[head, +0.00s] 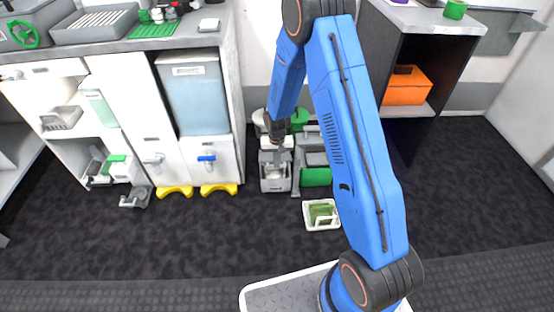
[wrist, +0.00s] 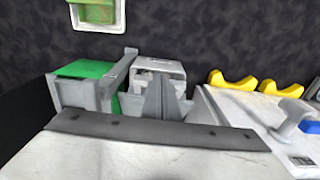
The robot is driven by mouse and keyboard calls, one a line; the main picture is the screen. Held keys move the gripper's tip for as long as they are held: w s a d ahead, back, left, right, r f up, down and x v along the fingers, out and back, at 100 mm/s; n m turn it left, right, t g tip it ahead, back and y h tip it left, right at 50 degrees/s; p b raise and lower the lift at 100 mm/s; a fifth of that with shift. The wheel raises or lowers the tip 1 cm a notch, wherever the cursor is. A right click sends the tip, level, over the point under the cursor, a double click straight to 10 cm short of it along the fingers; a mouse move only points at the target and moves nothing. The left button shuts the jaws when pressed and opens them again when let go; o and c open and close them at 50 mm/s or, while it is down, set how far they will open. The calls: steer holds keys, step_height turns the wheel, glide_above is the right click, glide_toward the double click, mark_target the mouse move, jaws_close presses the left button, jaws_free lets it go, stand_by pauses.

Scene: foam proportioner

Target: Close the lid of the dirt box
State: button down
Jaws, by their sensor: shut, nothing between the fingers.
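I cannot tell for certain which part is the dirt box. A grey box-shaped unit (head: 275,172) stands on the floor below my arm, and its grey housing also shows in the wrist view (wrist: 158,68). Beside it is a grey unit with a green block (head: 316,177), which also shows in the wrist view (wrist: 85,69). My gripper (head: 278,144) points down, close above the grey unit. It is shut and holds nothing. Its fingertips are small and hard to make out in the head view, so contact with the unit is unclear. No lid can be clearly made out.
A white tray with green inside (head: 310,223) lies on the dark floor in front. Yellow feet (head: 220,189) stand below the white cabinet (head: 139,101) at left. An orange box (head: 406,88) sits in a shelf at right.

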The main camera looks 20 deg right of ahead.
steer(key=s+a+f+t, duration=0.1)
steer(key=s+f, duration=0.3)
steer(key=f, duration=0.7)
steer(key=shift+s+f+t, duration=0.15)
steer(key=shift+f+t, duration=0.05)
steer(key=shift+t, duration=0.7)
steer(key=shift+a, duration=0.15)
steer(key=shift+r, duration=0.1)
stand_by(0.3)
